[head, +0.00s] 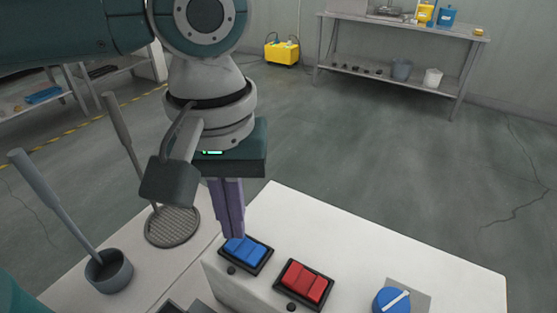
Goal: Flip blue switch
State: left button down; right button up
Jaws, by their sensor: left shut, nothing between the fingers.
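The blue switch (244,252) is a rocker in a black frame on top of a white control box (370,235). My left gripper (234,236) points straight down with its purple fingers shut and empty. Its fingertips are at the far left part of the blue switch and hide a little of it. I cannot tell whether they touch it. My right gripper is not in view.
A red switch (304,283) and a blue knob (391,300) sit to the right on the same box. To the left stand a long-handled dark cup (110,272) and a long-handled mesh disc (172,227). A metal shelf table (400,82) stands far back.

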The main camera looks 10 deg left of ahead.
pick_arm(q)
jog(key=shift+f+b, duration=0.35)
jog(key=shift+f, duration=0.5)
dwell(0.3)
notch_tip(320, 180, up, 7)
jog(key=p, duration=0.9)
jog(key=shift+r, duration=0.1)
